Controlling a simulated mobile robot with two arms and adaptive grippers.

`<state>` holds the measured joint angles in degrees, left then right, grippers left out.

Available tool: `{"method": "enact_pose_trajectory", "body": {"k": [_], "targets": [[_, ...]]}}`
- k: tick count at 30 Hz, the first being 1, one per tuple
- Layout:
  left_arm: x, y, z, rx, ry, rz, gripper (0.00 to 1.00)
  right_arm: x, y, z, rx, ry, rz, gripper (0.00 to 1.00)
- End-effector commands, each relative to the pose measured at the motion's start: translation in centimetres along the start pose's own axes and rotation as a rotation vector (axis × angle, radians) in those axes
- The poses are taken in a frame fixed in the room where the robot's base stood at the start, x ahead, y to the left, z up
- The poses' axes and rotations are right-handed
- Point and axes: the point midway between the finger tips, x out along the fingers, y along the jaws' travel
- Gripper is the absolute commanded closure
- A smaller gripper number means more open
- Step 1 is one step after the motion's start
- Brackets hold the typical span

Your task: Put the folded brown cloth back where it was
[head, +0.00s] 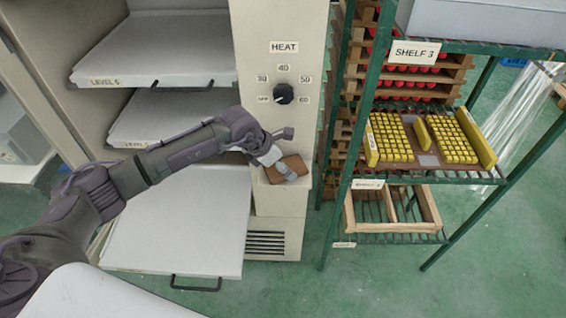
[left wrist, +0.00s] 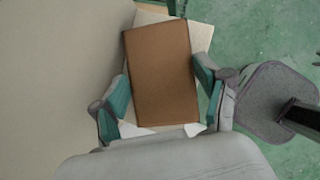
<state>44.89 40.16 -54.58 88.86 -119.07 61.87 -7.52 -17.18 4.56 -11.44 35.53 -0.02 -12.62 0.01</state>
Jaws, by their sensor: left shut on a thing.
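The folded brown cloth (head: 292,166) is at the front of the beige heater cabinet's control panel, below the dial. In the left wrist view the cloth (left wrist: 162,75) lies flat between the two teal fingers. My left gripper (head: 278,167) is shut on it; it also shows in the left wrist view (left wrist: 160,98). A pale ledge (left wrist: 203,38) shows beneath and beside the cloth. I cannot tell whether the cloth touches the ledge. My right gripper is not in view.
The heat dial (head: 283,93) sits above the cloth on the panel. Pulled-out cabinet trays (head: 178,215) are at left. A green rack (head: 338,160) with yellow blocks (head: 395,137) and a wooden crate (head: 430,205) stands close at right. Green floor (head: 380,285) is open in front.

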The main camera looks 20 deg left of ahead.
Motion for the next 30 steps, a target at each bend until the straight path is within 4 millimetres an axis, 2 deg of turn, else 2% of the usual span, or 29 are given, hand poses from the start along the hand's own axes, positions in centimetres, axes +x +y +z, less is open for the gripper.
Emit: {"method": "enact_pose_trajectory", "body": {"k": [11, 12, 14, 25, 30], "targets": [[0.7, 0.0, -0.4, 0.0, -0.001, 0.001, 0.53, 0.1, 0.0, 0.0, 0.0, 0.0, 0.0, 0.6], [0.7, 0.0, -0.4, 0.0, -0.001, 0.001, 0.22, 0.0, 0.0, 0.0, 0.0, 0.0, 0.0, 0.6], [0.6, 0.0, -0.3, 0.0, -0.001, 0.0, 0.14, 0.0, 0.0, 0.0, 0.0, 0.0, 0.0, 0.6], [0.3, 0.0, -0.2, 0.0, -0.001, 0.001, 0.14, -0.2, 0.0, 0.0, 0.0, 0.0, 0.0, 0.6], [-1.9, 0.1, -0.3, 0.002, -0.003, 0.004, 0.14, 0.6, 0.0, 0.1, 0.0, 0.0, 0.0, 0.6]]}}
